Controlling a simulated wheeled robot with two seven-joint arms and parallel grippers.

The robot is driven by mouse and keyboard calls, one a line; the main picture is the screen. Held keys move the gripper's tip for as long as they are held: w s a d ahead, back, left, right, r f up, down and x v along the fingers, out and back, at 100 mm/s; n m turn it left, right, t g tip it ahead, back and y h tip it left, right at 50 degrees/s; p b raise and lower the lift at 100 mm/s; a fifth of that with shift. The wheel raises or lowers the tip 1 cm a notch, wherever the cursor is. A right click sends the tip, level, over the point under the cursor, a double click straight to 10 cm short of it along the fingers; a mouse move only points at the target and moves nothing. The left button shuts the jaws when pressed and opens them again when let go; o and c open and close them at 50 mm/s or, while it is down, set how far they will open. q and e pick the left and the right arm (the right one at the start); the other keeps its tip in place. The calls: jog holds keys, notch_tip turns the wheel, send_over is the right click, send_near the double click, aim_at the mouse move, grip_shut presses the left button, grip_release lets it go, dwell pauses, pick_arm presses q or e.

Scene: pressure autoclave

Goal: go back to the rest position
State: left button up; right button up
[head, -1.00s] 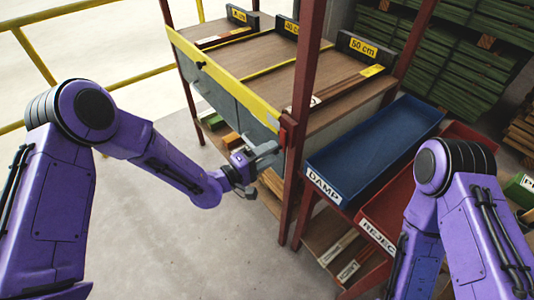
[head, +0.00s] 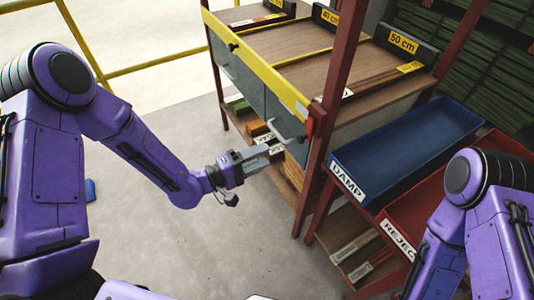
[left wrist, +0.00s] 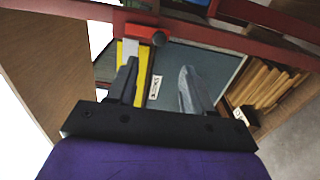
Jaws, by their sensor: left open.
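My left gripper (head: 262,156) is open and empty, in front of the grey-panelled side of the rack. In the left wrist view my left gripper (left wrist: 158,88) shows its two fingers apart with nothing between them. My right arm (head: 470,215) shows at the right of the head view, but its gripper is out of sight.
A rack (head: 300,70) with a yellow front rail and red posts stands ahead. A blue DAMP tray (head: 410,145) and a red REJECT tray (head: 425,195) are at its right. A yellow railing (head: 150,66) runs behind. Grey floor (head: 250,230) is clear before the rack.

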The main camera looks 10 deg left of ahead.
dwell(0.4)
pick_arm(q)
jog(key=s+a+f+g+y, duration=0.1)
jog(key=s+a+f+y, duration=0.2)
jog(key=a+f+y, duration=0.65)
jog(key=s+a+f+g+y, duration=0.2)
jog(key=s+f, duration=0.2)
jog(key=s, duration=0.3)
jog(key=s+a+f+m+g+y, duration=0.1)
jog(key=s+a+f+g+y, duration=0.1)
jog(key=s+f, duration=0.3)
jog(key=s+a+f+m+g+y, duration=0.1)
jog(key=s+a+f+g+y, duration=0.2)
jog(key=s, duration=0.8)
notch_tip(320, 180, down, 2)
jog(key=shift+s+a+f+g, duration=0.15)
jog(key=shift+s+a+g, duration=0.1)
jog(key=shift+a+g, duration=0.3)
